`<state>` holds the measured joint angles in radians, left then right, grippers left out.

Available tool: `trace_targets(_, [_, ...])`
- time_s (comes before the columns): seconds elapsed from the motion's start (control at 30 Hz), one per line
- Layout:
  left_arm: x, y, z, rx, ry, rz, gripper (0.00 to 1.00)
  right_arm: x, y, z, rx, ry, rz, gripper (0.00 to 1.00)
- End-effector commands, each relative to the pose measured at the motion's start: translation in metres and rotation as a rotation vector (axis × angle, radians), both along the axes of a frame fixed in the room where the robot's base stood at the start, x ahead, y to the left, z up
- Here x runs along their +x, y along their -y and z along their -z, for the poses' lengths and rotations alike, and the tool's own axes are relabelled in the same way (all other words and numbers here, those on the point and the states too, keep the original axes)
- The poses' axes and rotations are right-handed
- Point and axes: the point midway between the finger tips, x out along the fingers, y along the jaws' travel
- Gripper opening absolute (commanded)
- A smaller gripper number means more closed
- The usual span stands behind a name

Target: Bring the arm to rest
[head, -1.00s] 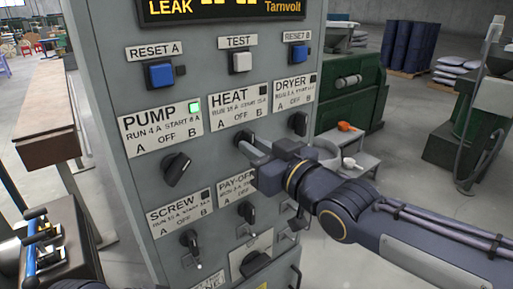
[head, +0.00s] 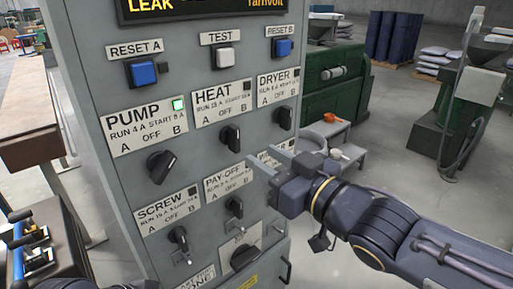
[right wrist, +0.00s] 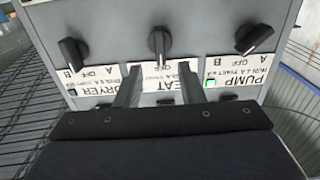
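My right gripper (head: 270,162) is open and empty, in front of the grey control cabinet (head: 95,85) near its right edge. Its two fingers also show apart in the right wrist view (right wrist: 158,88), before the label row. The HEAT knob (head: 230,138) is clear of the fingers and turned close to upright. The PUMP knob (head: 161,167) is tilted, and the PUMP lamp (head: 178,104) glows green. The DRYER knob (head: 284,118) sits up and right of the gripper. The HEAT and DRYER lamps are dark.
The SCREW switch (head: 180,240) and PAY-OFF switch (head: 235,208) are lower on the panel; the gripper hides part of the label to their right. A grey step stool (head: 350,152) with an orange item stands behind the gripper. Open floor lies to the right.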

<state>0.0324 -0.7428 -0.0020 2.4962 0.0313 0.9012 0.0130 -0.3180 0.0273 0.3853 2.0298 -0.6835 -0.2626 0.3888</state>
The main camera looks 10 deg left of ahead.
Motion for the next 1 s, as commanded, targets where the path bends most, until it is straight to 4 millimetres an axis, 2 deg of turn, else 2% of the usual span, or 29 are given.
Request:
trace_targets(0.33, [0.000,0.000,-0.001,0.000,0.000,0.000,0.35,-0.002,0.003,0.001,-0.002,-0.001,0.001,0.35])
trace_targets(0.47, [0.000,0.000,-0.001,0.000,0.000,0.000,0.35,0.005,0.023,0.010,-0.028,-0.033,0.065,0.35])
trace_targets(0.57, [0.000,0.000,-0.001,0.000,0.000,0.000,0.35,0.014,0.067,0.031,-0.082,-0.113,0.197,0.35])
trace_targets(0.67, [0.000,0.000,-0.001,0.000,0.000,0.000,0.35,0.014,0.131,0.066,-0.147,-0.252,0.369,0.35])
trace_targets(0.73, [0.000,0.000,-0.001,0.000,0.000,0.000,0.35,0.002,0.176,0.094,-0.184,-0.376,0.481,0.35])
trace_targets(0.8, [0.000,0.000,-0.001,0.000,0.000,0.000,0.35,-0.019,0.216,0.124,-0.207,-0.515,0.574,0.35])
trace_targets(0.9, [0.000,0.000,-0.001,0.000,0.000,0.000,0.35,-0.062,0.256,0.165,-0.213,-0.723,0.660,0.35])
trace_targets(1.0, [0.000,0.000,-0.001,0.000,0.000,0.000,0.35,-0.107,0.274,0.198,-0.195,-0.911,0.688,0.35])
